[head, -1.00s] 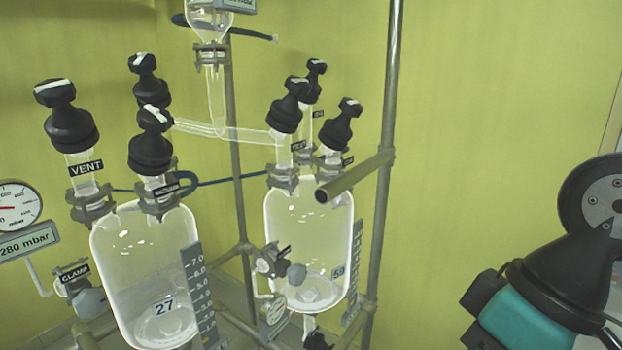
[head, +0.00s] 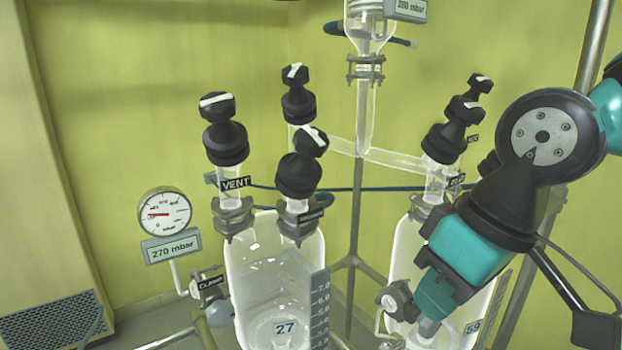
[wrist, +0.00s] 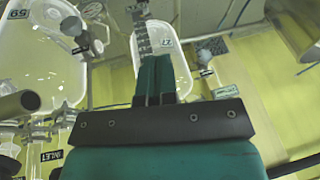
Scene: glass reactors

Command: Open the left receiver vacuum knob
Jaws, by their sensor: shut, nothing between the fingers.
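The left receiver (head: 270,262) is a clear glass vessel marked 27, with black knobs above it. A knob (head: 222,130) at its left rises from a neck labelled VENT. The knob (head: 302,163) at its front right has a label too small to read surely. A third black knob (head: 298,95) stands behind. My gripper (head: 431,308) is shut and empty, pointing down in front of the right receiver (head: 405,262), right of and below the left receiver's knobs. The wrist view shows its shut teal fingers (wrist: 155,68) and the left receiver (wrist: 170,40) beyond them.
A gauge (head: 165,214) with a 270 mbar display stands left of the left receiver. More black knobs (head: 447,140) top the right receiver, partly behind my arm. Metal poles and a blue hose run behind. Free room lies at the far left.

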